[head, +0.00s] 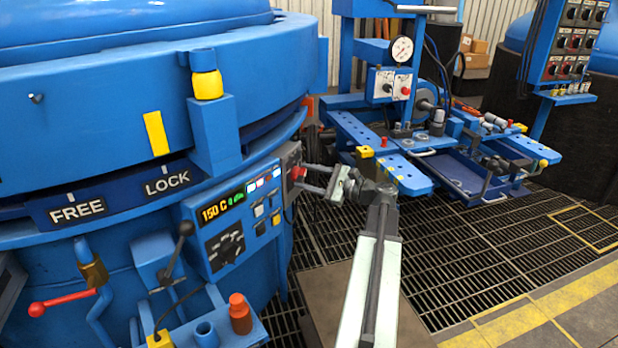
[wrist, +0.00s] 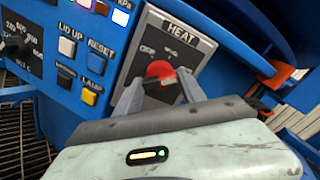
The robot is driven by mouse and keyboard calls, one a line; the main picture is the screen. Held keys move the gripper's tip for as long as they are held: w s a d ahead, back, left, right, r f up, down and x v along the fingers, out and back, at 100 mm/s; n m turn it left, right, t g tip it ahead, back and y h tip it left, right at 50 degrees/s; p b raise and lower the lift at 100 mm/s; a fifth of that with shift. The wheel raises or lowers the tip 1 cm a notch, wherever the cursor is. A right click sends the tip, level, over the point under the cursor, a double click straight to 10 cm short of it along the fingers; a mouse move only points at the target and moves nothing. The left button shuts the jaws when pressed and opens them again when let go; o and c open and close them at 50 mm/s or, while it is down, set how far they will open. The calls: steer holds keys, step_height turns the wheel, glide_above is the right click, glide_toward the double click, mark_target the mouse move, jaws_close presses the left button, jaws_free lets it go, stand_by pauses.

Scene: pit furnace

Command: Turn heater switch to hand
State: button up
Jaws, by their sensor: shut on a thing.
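The heater switch is a round red knob (wrist: 160,70) on a grey plate marked HEAT (wrist: 178,32) in the wrist view. Small labels sit above the knob, but they are too small to read surely. My gripper (wrist: 158,79) is shut on the knob, one finger at each side of it. A dark bar shows at the knob's lower right, so its pointing direction is hard to tell. In the head view the red knob (head: 298,173) is on the right side of the blue control panel, and my gripper (head: 306,179) reaches it from the right.
Left of the plate are the LID UP button (wrist: 67,47), the RESET button (wrist: 101,47) and a yellow lamp button (wrist: 89,96).

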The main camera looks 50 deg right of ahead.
steer(key=shift+a, duration=0.15)
steer(key=o, duration=1.4)
steer(key=shift+c, duration=0.2)
steer(key=shift+s, duration=0.2)
steer(key=v, duration=0.7)
steer(key=shift+s, duration=0.15)
